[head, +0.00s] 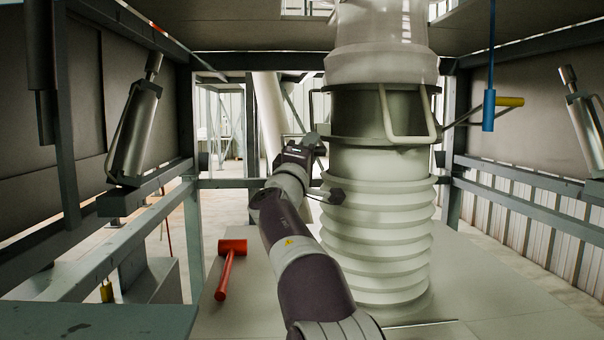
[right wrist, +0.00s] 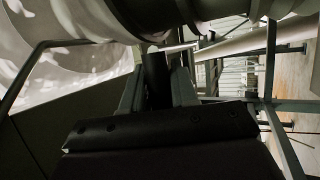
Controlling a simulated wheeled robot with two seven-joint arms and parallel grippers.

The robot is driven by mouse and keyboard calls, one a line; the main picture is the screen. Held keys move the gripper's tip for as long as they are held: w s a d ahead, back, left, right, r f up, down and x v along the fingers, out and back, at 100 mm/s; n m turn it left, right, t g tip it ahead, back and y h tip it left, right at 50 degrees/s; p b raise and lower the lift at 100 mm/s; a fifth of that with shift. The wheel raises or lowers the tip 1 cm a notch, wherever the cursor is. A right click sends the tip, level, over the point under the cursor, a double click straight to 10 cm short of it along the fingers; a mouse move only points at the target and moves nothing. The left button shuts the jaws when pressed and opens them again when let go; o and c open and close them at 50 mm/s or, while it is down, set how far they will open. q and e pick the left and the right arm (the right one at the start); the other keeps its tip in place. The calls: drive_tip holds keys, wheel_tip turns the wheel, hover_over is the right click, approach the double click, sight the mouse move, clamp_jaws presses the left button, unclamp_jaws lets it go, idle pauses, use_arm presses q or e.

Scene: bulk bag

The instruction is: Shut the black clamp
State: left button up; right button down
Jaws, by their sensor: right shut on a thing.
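The black clamp (head: 375,112) is a dark band around the upright pale spout, under the translucent bag neck. A thin dark loop stands out at its left side. My right gripper (head: 314,146) is at the left side of the band, near the lower end of that loop. In the right wrist view, my right gripper (right wrist: 156,88) is shut on a dark upright bar (right wrist: 154,72) between its fingers, which looks like the clamp's lever. The lever's joint to the band is hidden. My left gripper is in neither view.
A pale loop handle (head: 391,125) hangs in front of the band. Below it is a ribbed white bellows (head: 376,235). A red mallet (head: 228,265) lies on the grey platform (head: 490,295). Blue and yellow handles (head: 489,110) hang at the right. Steel frame beams stand on both sides.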

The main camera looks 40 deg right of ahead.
use_arm(q)
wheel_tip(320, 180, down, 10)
drive_tip(key=b, duration=0.8)
use_arm(e)
drive_tip(key=w+d+f, duration=0.2)
drive_tip(key=w+f, duration=0.1)
drive_tip(key=f, duration=0.7)
drive_tip(key=shift+w+f, duration=0.15)
drive_tip(key=shift+w, duration=0.1)
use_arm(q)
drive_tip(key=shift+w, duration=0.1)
use_arm(e)
drive_tip(key=shift+d, duration=0.1)
drive_tip(key=c, duration=1)
unclamp_jaws()
drive_tip(key=shift+o, duration=0.2)
